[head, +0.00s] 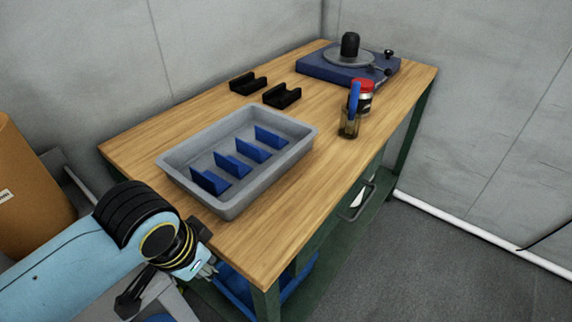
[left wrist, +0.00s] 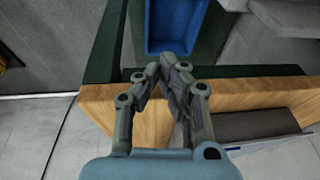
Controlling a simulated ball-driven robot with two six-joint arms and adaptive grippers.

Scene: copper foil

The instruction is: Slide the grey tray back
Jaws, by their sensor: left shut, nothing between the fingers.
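The grey tray (head: 173,167) lies on the wooden table top, near its front left end. It is open-topped and holds several blue upright dividers (head: 232,164) in a row. My left gripper (head: 211,272) is at the near end of the table, in front of the tray and apart from it. In the left wrist view its fingers (left wrist: 170,62) are shut with nothing between them, close to the wooden table edge (left wrist: 240,95). The tray cannot be made out for sure in that view. My right gripper does not show.
Two black holders (head: 282,96) stand behind the tray. A blue turntable-like device (head: 322,71) is at the far end. A red-capped jar (head: 366,104) and a cup with a blue-handled tool (head: 349,127) stand to the right. A blue bin (left wrist: 172,25) sits below the table top.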

